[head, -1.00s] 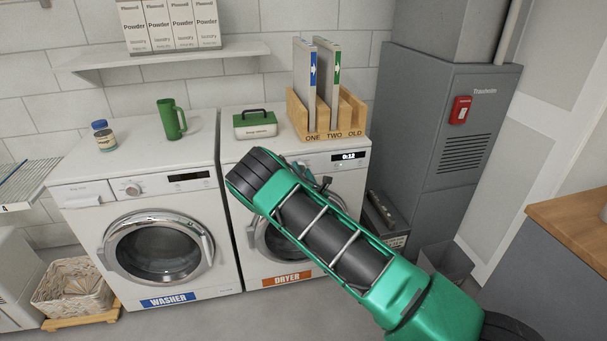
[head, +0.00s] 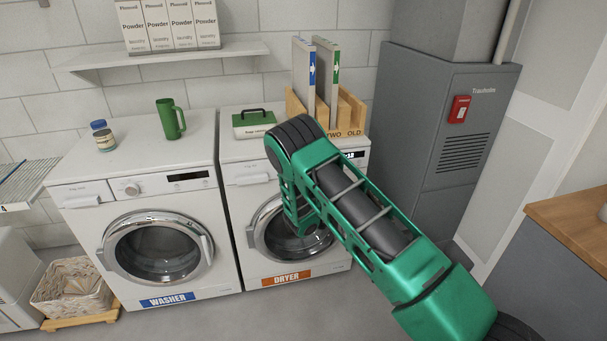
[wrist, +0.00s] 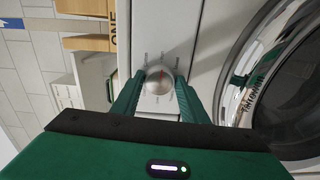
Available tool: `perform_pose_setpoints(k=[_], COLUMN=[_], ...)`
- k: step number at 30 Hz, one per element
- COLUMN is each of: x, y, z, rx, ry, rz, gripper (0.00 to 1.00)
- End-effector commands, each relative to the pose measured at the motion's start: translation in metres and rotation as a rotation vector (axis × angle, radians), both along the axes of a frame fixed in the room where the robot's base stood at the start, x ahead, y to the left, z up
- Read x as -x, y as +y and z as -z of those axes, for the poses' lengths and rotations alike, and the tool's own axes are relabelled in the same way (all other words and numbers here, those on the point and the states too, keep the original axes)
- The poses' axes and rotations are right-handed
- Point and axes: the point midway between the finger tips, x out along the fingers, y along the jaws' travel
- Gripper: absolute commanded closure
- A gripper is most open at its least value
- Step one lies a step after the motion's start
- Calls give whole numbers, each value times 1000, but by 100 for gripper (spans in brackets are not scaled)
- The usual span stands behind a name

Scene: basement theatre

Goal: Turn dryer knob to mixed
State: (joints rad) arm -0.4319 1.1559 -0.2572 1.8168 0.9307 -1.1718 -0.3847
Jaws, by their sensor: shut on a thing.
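The white dryer (head: 247,190), with an orange DRYER label (head: 286,279), stands right of the washer. In the head view my green arm covers the knob and most of my gripper. The wrist view shows the round pale dryer knob (wrist: 158,79) with a red pointer mark, surrounded by small printed labels too small to read. My gripper (wrist: 158,92) has its two green fingers on opposite sides of the knob and is shut on it. The dryer's round door (wrist: 262,75) is at the right of the wrist view.
A wooden binder rack (head: 350,115) and a green-lidded box (head: 254,124) stand on the dryer. The washer (head: 90,218) is beside it, with a green mug (head: 171,120) on top. A grey cabinet (head: 430,130) stands to the right. The floor in front is clear.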

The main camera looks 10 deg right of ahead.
Motion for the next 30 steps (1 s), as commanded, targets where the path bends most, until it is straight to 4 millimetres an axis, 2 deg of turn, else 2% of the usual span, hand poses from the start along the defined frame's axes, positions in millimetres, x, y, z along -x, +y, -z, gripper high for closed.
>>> perform_pose_setpoints(k=[1, 15, 24, 30], x=[-1, -1, -1, -1], y=[-5, -4, -4, -4], z=[-1, 2, 3, 4], rx=[-46, -470, -651, -710], ry=[-1, -1, 0, 1], rz=[8, 9, 8, 9], gripper=[82, 82, 82, 82])
